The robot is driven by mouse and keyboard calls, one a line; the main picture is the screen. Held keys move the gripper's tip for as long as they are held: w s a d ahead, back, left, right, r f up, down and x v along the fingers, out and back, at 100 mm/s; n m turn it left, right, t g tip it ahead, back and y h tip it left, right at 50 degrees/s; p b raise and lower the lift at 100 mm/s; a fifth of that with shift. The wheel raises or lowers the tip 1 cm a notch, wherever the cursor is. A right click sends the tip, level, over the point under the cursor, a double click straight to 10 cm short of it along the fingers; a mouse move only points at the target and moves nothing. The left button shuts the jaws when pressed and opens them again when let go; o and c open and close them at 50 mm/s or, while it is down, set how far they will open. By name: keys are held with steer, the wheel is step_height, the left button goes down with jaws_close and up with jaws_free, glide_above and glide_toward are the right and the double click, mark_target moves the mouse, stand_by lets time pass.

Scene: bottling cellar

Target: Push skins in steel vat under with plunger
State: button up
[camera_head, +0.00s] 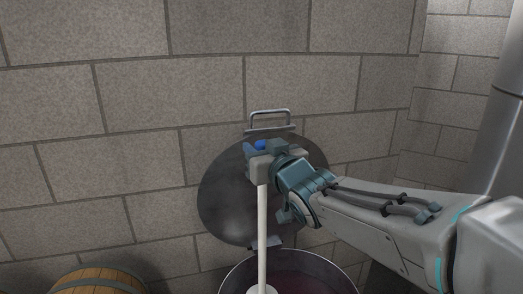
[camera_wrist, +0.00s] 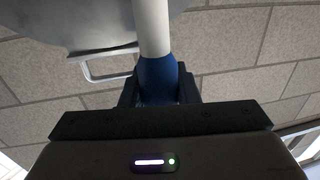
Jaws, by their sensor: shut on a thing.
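My gripper (camera_head: 260,158) is shut on the plunger's blue grip, above the vat. The plunger's white shaft (camera_head: 262,225) hangs upright from it down to a pale plunger head (camera_head: 262,289) at the bottom edge of the head view. The steel vat (camera_head: 318,262) shows only its upper rim and inside wall, with dark red contents (camera_head: 305,284) low inside. Whether the plunger head touches the skins cannot be told. In the wrist view the blue grip (camera_wrist: 157,78) sits between my gripper's fingers (camera_wrist: 158,92), with the white shaft (camera_wrist: 152,28) beyond it.
The vat's round steel lid (camera_head: 222,200) stands open against the block wall (camera_head: 120,95), with a handle (camera_head: 270,113) at its top. A wooden barrel (camera_head: 98,281) is at the lower left. A large steel cylinder (camera_head: 505,130) stands at the right.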

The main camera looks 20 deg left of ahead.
step_height(320, 180, up, 9)
steer(key=p, duration=0.7)
steer(key=shift+r, duration=0.1)
steer(key=shift+s, duration=0.1)
